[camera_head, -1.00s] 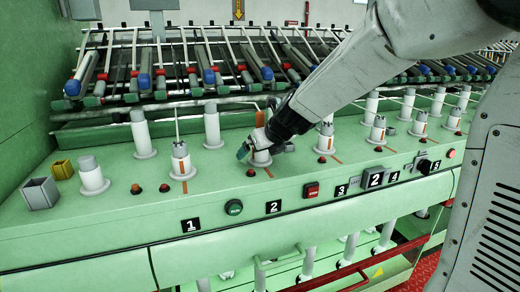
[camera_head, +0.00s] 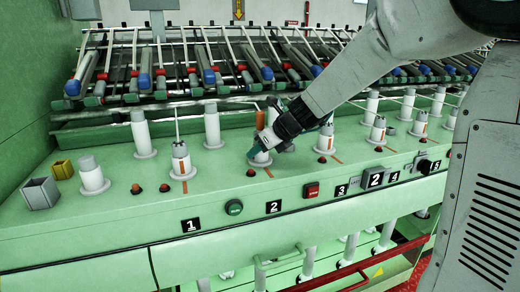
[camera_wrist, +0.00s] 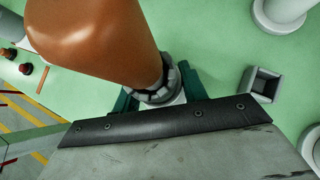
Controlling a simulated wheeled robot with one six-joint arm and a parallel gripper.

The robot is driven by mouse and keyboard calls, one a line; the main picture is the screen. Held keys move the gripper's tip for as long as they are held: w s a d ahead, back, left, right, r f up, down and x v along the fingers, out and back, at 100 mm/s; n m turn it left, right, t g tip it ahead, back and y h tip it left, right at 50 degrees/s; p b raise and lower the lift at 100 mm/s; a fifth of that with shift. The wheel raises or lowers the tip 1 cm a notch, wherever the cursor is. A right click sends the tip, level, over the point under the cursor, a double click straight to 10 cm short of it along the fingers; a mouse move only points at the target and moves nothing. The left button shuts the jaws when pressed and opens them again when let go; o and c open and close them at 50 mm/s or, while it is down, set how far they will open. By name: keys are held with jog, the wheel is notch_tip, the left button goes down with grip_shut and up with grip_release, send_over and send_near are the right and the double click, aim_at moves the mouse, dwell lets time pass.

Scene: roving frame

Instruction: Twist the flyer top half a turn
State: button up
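My gripper (camera_head: 255,150) is at the flyer top on spindle 2, in the middle of the green deck. In the wrist view, the flyer top shows as a grey notched collar (camera_wrist: 160,85) between my two teal fingers (camera_wrist: 158,98), one on each side. The fingers lie very close to the collar; I cannot tell whether they press on it. A thick orange-brown rod (camera_wrist: 95,35) rises from the collar and hides part of it. In the head view, my gripper and wrist partly cover the flyer top.
Other white spindles stand on the deck, such as one at station 1 (camera_head: 181,165) and one at far left (camera_head: 92,178). Red-brown knobs (camera_head: 165,187) lie between them. A grey open box (camera_head: 40,193) is at left. Rows of bobbins and rails (camera_head: 145,80) are behind.

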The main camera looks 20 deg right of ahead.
jog(key=c, duration=0.4)
jog(key=shift+m+t+h, duration=0.6)
jog(key=shift+m+h, duration=0.9)
jog(key=shift+m, duration=0.5)
jog(key=o, duration=1.8)
